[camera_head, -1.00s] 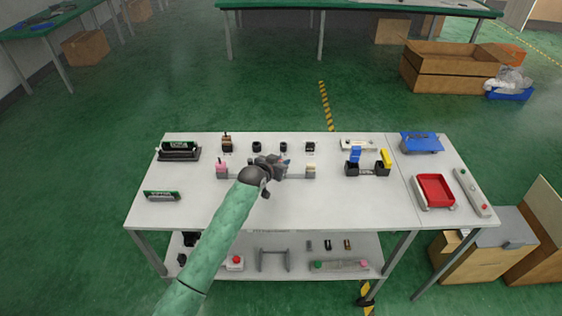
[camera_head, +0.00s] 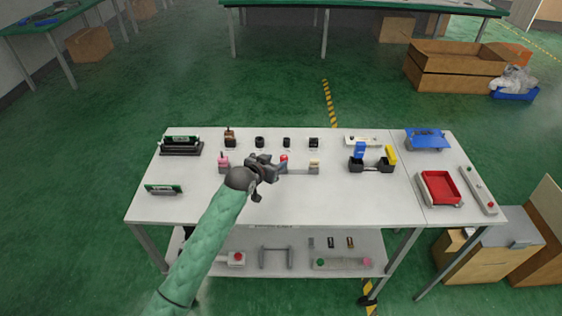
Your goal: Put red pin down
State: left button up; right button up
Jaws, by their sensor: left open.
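The red pin (camera_head: 283,159) shows as a small red tip just right of my left gripper, on the middle of the long grey fixture (camera_head: 300,171). Its lower part is hard to make out, and so is its tilt. The fixture has a pink block (camera_head: 223,164) at its left end and a cream block (camera_head: 314,166) at its right end. My left gripper (camera_head: 274,167) is open, in front of the fixture's left half and close to the red pin. Whether it touches the pin is too small to tell. My right gripper is out of view.
Several small dark parts stand along the back of the white table (camera_head: 350,205). A black fixture (camera_head: 371,166) with blue and yellow levers stands to the right. A red tray (camera_head: 440,187) is further right. The front middle of the table is clear.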

pick_arm(q)
jog(key=shift+b+v, duration=0.5)
jog(key=shift+v, duration=1.95)
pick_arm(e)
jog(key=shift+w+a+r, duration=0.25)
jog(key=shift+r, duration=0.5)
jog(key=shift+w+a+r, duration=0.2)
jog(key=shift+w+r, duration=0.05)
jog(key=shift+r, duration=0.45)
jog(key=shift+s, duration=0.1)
